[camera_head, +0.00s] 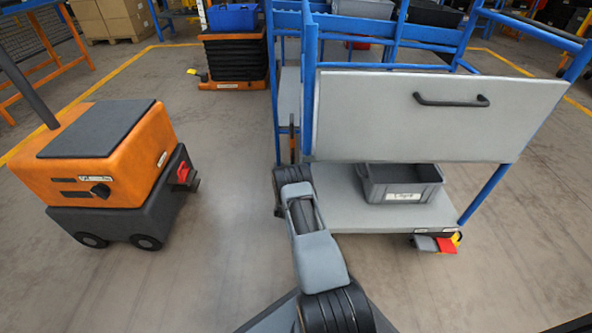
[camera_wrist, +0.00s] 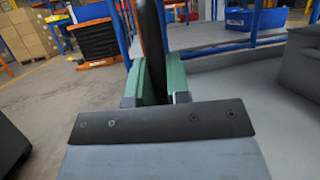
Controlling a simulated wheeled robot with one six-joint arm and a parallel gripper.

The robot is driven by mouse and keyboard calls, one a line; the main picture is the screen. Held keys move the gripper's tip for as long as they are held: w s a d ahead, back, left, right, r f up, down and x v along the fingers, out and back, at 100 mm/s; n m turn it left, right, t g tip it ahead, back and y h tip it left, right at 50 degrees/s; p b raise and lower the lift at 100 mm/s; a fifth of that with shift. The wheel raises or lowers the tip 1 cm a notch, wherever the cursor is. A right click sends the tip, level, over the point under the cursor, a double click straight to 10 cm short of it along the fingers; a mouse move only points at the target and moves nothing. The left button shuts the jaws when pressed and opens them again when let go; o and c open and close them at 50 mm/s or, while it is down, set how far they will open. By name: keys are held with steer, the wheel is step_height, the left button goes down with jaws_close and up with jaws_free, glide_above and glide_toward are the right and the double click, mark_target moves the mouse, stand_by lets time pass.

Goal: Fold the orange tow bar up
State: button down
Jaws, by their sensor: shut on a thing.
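The tow bar (camera_head: 292,138) shows in the head view as a narrow, upright orange-brown bar at the left end of the blue-framed cart (camera_head: 309,90). Its lower part is hidden behind my arm. In the wrist view the bar (camera_wrist: 152,45) looks dark, with a brownish edge, and rises upright between the green fingers of my gripper (camera_wrist: 154,82). The fingers are closed on it from both sides. In the head view my wrist hides the fingers.
The cart has a grey panel with a black handle (camera_head: 452,101) and a lower shelf (camera_head: 340,200) holding a grey bin (camera_head: 402,183). An orange and black vehicle (camera_head: 105,165) stands left, with clear floor between. A black lift with a blue bin (camera_head: 233,17) stands behind.

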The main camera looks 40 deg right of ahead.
steer(key=shift+s+d+m, duration=0.15)
steer(key=shift+m, duration=0.15)
steer(key=c, duration=1.1)
jaws_free()
steer(key=shift+f, duration=0.1)
